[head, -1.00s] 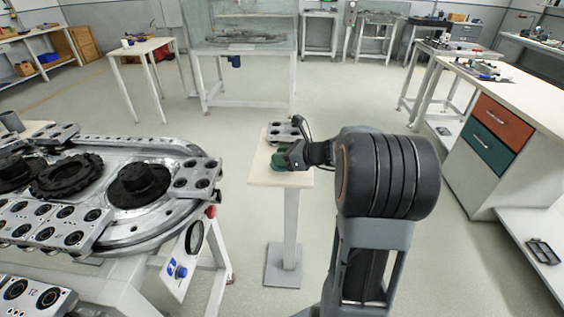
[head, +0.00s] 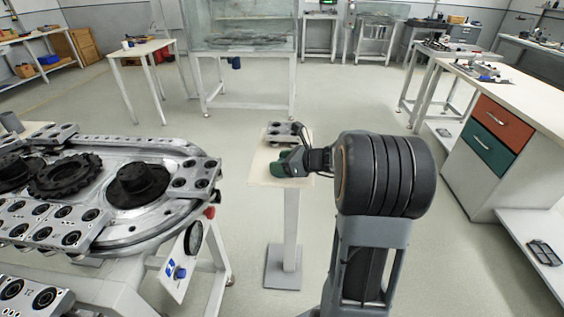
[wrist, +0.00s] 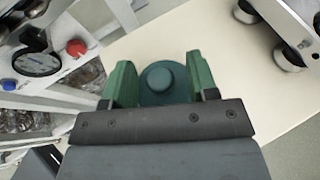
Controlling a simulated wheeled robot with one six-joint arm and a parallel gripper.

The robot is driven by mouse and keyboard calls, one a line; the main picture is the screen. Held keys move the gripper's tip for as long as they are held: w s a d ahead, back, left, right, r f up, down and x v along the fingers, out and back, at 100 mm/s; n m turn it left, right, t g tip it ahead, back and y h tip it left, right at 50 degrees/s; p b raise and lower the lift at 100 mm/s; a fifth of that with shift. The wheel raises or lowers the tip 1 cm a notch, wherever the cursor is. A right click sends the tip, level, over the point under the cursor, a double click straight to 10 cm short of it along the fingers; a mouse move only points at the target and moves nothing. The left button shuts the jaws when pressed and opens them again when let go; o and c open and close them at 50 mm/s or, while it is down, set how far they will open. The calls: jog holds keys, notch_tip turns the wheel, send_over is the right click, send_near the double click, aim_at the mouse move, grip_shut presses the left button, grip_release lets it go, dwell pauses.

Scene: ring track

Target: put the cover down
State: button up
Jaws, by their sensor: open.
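The cover (wrist: 165,80) is a dark teal round piece with a raised round knob. In the wrist view it lies between the two green fingers of my gripper (wrist: 161,82), over the pale top of a small stand (wrist: 240,85). The fingers are open, with a gap visible on each side of the knob. In the head view my green gripper (head: 286,163) is low at the front of the stand's top (head: 262,172). The cover is mostly hidden there by the gripper. Its contact with the stand cannot be made out clearly.
A metal block with dark round parts (head: 284,131) sits at the back of the stand. The ring track (head: 150,222) is on the left, with a red knob (head: 210,212) at its near corner. A white bench with drawers (head: 497,130) stands right. Floor around the stand is clear.

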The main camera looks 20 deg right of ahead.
jog(key=shift+r, duration=0.1)
jog(key=shift+s+d+r, duration=0.1)
jog(key=shift+r, duration=0.1)
jog(key=p+v, duration=0.1)
jog(key=v, duration=0.9)
jog(key=shift+s+d+r+p, duration=0.1)
jog(key=shift+s+d+p, duration=0.2)
jog(key=shift+p, duration=0.1)
jog(key=shift+s+a, duration=0.15)
jog(key=shift+s, duration=0.05)
jog(key=s+a+f+n+g+h, duration=0.2)
jog(key=s+a+n, duration=0.4)
jog(key=n, duration=0.8)
jog(key=s+a+f+n+g+h, duration=0.2)
jog(key=s+a+n+g+h, duration=0.3)
jog(key=a+n, duration=0.5)
jog(key=s+n+h, duration=0.1)
jog(key=n, duration=0.3)
jog(key=shift+s+f+g, duration=0.3)
jog(key=shift+s+f, duration=0.05)
jog(key=shift+r, duration=0.1)
